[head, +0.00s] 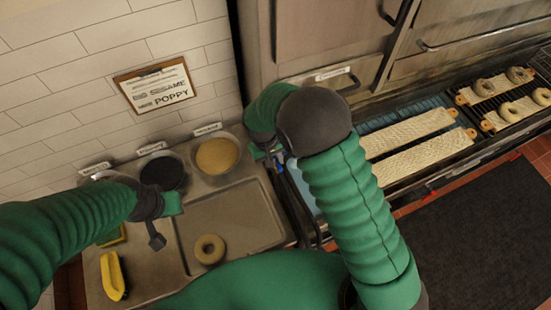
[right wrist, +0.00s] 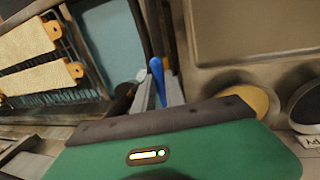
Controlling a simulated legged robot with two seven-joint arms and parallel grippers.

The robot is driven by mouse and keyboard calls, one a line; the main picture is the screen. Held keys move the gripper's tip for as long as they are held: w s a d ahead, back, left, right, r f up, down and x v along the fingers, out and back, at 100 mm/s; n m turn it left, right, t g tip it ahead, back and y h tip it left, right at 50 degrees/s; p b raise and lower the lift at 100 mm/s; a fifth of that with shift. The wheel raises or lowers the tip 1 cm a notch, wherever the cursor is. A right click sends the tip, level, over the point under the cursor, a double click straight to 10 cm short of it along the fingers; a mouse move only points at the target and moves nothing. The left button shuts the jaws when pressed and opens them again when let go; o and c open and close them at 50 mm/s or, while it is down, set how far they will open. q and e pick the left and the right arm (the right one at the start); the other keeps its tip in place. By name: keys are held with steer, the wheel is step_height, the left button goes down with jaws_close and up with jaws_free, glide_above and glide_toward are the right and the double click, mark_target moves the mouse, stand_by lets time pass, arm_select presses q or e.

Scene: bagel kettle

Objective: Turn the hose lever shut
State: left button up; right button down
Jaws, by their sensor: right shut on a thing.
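The blue hose lever (right wrist: 157,78) sits between the fingers of my right gripper (right wrist: 160,92) in the right wrist view, and the gripper is shut on it. In the head view my right gripper (head: 272,158) is beside the right edge of the steel counter, with a bit of the blue lever (head: 279,168) showing just below it. The hose is mostly hidden by my arm. My left gripper (head: 157,238) hangs over the left part of the counter, apart from the lever; its jaw opening is unclear.
A plain bagel (head: 209,249) lies on the steel counter (head: 235,215). Bowls of yellow topping (head: 217,155) and dark seeds (head: 161,173) stand behind it. A yellow object (head: 113,277) is at left. Bagel boards (head: 417,155) lie at right, below the oven (head: 325,40).

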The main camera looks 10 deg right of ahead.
steer(key=shift+a, duration=0.15)
steer(key=w+a+m+g+y+b, duration=0.1)
steer(key=w+a+m, duration=0.4)
steer(key=m, duration=1.3)
steer(key=shift+w+a+g+y+b, duration=0.25)
steer(key=shift+a+g+y+b, duration=0.15)
steer(key=shift+a+g+b, duration=0.35)
steer(key=shift+r, duration=0.15)
steer(key=c, duration=1.4)
jaws_free()
steer(key=shift+a, duration=0.1)
steer(key=shift+c, duration=0.2)
steer(key=shift+o, duration=0.3)
